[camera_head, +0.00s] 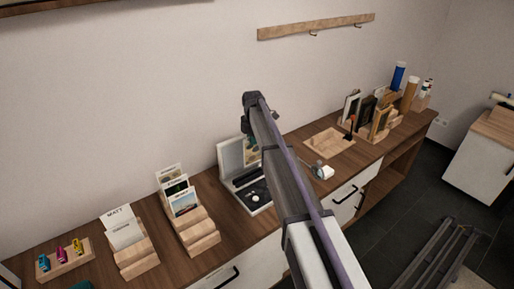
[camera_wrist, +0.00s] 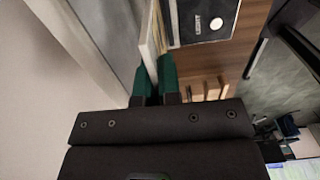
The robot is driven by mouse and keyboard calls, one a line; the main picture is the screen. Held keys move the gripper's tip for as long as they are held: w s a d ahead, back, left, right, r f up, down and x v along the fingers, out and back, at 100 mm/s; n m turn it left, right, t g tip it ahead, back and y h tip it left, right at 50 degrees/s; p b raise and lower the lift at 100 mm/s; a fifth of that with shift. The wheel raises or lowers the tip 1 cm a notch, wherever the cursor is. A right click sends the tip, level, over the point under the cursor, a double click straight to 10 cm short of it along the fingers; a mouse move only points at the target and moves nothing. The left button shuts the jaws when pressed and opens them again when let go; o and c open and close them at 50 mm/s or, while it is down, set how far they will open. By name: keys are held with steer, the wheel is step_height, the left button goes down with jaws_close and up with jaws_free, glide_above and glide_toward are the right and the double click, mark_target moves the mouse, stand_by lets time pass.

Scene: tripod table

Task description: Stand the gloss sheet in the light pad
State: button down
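The light pad has an upright pale panel (camera_head: 230,160) with a dark base carrying a round white knob, at the middle of the counter. In the wrist view, its grey panel (camera_wrist: 105,30) is at upper left and its dark base (camera_wrist: 190,22) is at the top. My gripper (camera_wrist: 155,70) has green fingers closed on a thin upright sheet (camera_wrist: 151,38), seen nearly edge-on. I take it for the gloss sheet; no label on it is readable. The sheet is beside the panel, above or at the base; contact is unclear. My arm hides the fingers in the head view.
Left of the pad stand a wooden holder (camera_head: 198,232) with several printed cards, a holder (camera_head: 135,258) with a sheet marked MATT, and a block (camera_head: 66,262) with coloured clips. To the right are a shallow wooden tray (camera_head: 327,143) and a white roll-like item (camera_head: 323,172).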

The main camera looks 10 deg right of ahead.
mark_target(253, 153)
step_height(253, 153, down, 5)
steer(key=b, duration=0.4)
steer(key=shift+a+r+b, duration=0.15)
steer(key=shift+b, duration=0.25)
stand_by(0.4)
steer(key=shift+f+b, duration=1.55)
steer(key=c, duration=1.2)
jaws_free()
steer(key=shift+c, duration=0.2)
